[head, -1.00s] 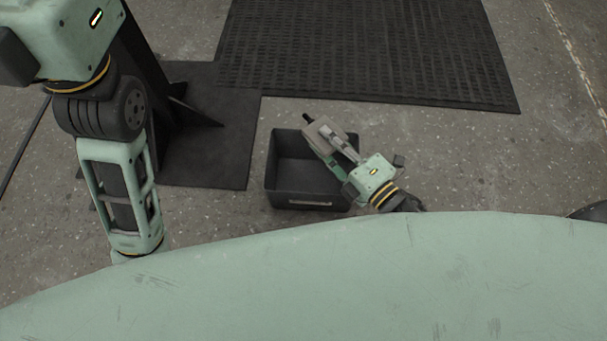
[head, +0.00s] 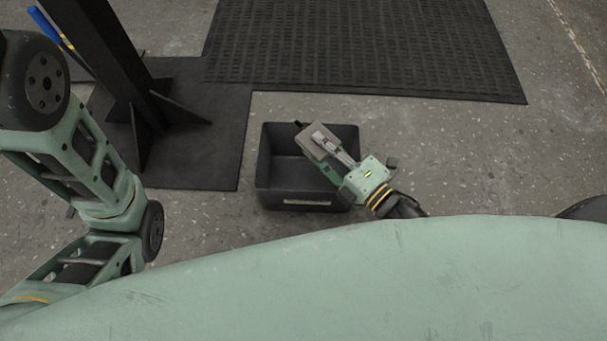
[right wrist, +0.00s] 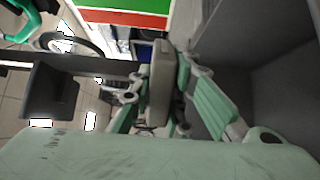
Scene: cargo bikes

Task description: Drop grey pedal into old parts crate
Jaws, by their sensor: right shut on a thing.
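The old parts crate (head: 264,165) is an open dark grey box on the floor in the middle of the head view, with a pale label on its near side. My right gripper (head: 328,147) reaches in from the right over the crate's right half. It is shut on the grey pedal (head: 312,139), a flat grey block with a dark end. In the right wrist view the pedal (right wrist: 160,85) is between the two green fingers. A dark grey wall, apparently the crate's (right wrist: 275,75), fills the right of that view. My left gripper is out of view.
A black stand (head: 112,70) on a dark base plate is left of the crate. A black ribbed mat (head: 365,45) lies beyond it. The speckled floor right of the crate is clear.

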